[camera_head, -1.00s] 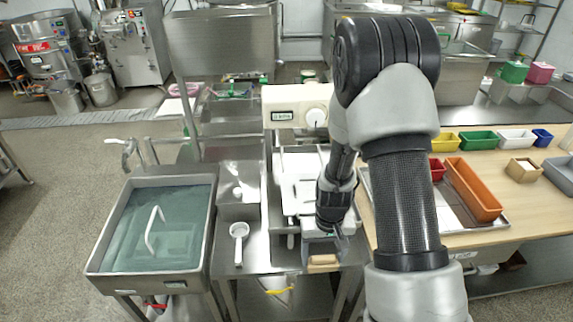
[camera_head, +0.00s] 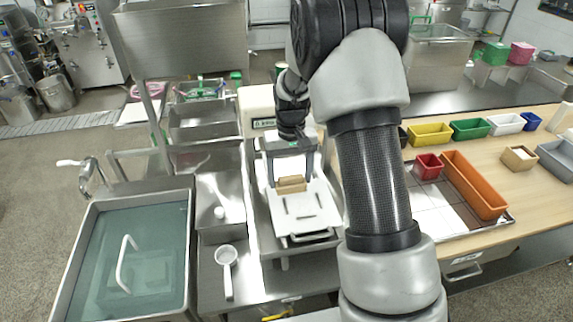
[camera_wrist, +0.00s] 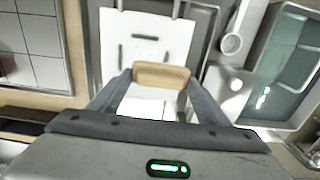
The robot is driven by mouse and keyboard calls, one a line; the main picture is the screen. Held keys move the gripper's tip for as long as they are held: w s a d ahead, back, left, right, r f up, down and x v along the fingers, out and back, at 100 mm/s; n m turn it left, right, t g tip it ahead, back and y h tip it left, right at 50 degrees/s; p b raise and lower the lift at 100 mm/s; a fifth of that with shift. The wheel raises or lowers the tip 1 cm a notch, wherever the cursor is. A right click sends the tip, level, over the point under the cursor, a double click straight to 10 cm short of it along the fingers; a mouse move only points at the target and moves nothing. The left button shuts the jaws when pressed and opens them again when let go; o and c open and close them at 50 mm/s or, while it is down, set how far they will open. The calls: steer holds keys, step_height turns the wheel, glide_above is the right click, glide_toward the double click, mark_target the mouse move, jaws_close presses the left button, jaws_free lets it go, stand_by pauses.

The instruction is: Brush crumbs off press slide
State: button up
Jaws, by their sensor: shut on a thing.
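The press slide appears to be the white plate (camera_head: 308,212) with dark slots on the bench machine; it also shows in the wrist view (camera_wrist: 172,32). My gripper (camera_head: 291,180) is over its rear part, below the machine's head. The jaws are shut on a wooden-handled block, likely the brush (camera_head: 291,186), which lies crosswise between the fingertips in the wrist view (camera_wrist: 161,76). Its bristles are hidden, and I cannot tell whether it touches the plate. No crumbs can be made out.
A water-filled sink (camera_head: 135,255) stands at left, with a white strainer or scoop (camera_head: 227,262) beside it. At right, a wooden table holds a tray, an orange bin (camera_head: 473,185), a red bin (camera_head: 427,166) and several others. The machine's cream housing (camera_head: 256,108) stands close behind the gripper.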

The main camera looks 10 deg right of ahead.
mark_target(290, 191)
steer(key=shift+s+f+b, duration=0.2)
steer(key=shift+f+b, duration=0.5)
steer(key=shift+f, duration=0.3)
steer(key=shift+f+b, duration=1.2)
steer(key=shift+f, duration=0.75)
steer(key=shift+w+f+b, duration=0.1)
steer(key=shift+f+b, duration=0.35)
steer(key=shift+f, duration=0.2)
